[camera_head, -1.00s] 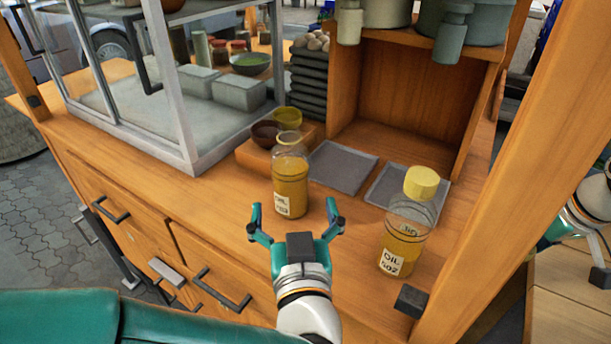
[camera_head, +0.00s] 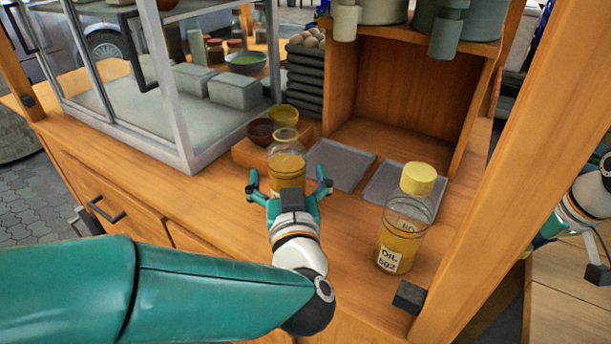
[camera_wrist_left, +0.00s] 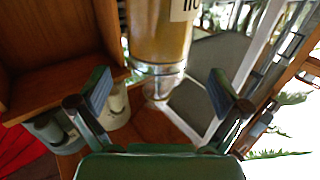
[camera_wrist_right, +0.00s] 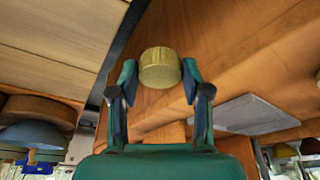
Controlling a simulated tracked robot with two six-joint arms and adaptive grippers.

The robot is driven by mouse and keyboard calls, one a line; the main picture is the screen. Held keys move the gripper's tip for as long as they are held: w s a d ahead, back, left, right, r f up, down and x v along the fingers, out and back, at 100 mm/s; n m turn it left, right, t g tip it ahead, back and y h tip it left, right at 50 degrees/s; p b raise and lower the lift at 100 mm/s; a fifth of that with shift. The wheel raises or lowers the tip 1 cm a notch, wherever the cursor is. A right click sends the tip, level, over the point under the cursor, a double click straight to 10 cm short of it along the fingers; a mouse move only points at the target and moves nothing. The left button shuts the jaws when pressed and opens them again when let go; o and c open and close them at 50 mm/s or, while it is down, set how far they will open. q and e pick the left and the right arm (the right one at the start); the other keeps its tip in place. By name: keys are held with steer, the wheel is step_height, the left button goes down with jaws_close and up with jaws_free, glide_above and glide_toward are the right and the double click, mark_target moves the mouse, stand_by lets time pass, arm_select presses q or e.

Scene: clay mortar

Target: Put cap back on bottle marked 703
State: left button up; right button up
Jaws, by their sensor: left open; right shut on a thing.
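An uncapped clear bottle of yellow oil (camera_head: 286,165) stands upright on the wooden counter. Its label is mostly hidden by my left gripper in the head view. My left gripper (camera_head: 289,182) is open, its fingers spread low in front of the bottle. In the left wrist view the bottle (camera_wrist_left: 160,32) appears upside down ahead of the open fingers, apparently not gripped. My right gripper (camera_wrist_right: 159,76) is shut on a yellow cap (camera_wrist_right: 160,66), held between its fingertips.
A second oil bottle (camera_head: 405,230), seemingly marked 502, stands to the right with its yellow cap (camera_head: 418,178) on. Two grey mats (camera_head: 342,165) lie behind. Small bowls (camera_head: 285,114) on a wooden block, a glass case and a thick wooden post (camera_head: 520,160) bound the space.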

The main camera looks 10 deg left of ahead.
arm_select(q)
steer(key=x, duration=0.4)
steer(key=shift+w+f, duration=0.15)
steer(key=shift+w, duration=0.25)
arm_select(e)
steer(key=shift+f, duration=0.2)
arm_select(q)
steer(key=c, duration=1.5)
